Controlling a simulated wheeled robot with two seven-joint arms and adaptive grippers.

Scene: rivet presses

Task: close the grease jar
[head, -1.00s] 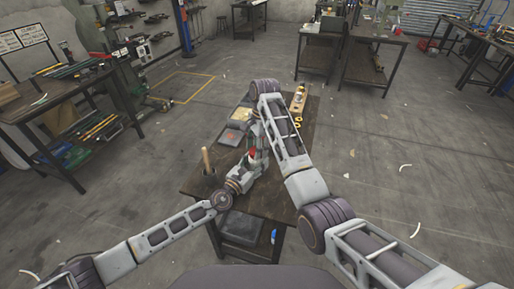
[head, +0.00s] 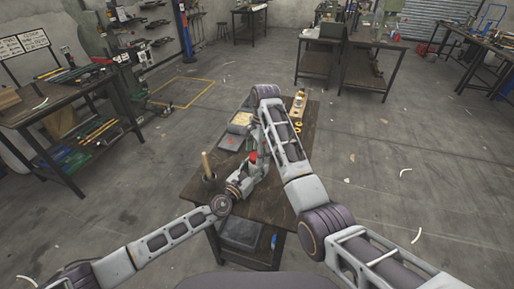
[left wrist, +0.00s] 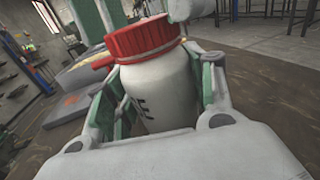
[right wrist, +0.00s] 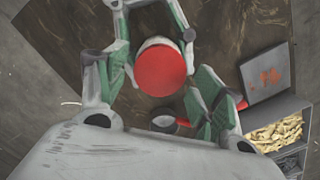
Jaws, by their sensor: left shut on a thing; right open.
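The grease jar (left wrist: 158,92) is a white container with dark marking, upright in the left wrist view. Its red lid (left wrist: 142,37) sits on its top; I cannot tell whether it is screwed tight. My left gripper (left wrist: 160,100) is shut around the jar's body with its green fingers. In the head view the red lid (head: 253,156) shows just above my left gripper (head: 250,168). In the right wrist view my right gripper (right wrist: 155,85) is open, its fingers on either side of the red lid (right wrist: 160,71); I cannot tell if they touch it.
A wooden handle (head: 206,165) stands upright at the table's left. A bottle (head: 299,101) stands at the far right of the table. A grey bin with tan pieces (right wrist: 277,134) and a grey pad with an orange mark (right wrist: 266,72) lie to the right in the right wrist view.

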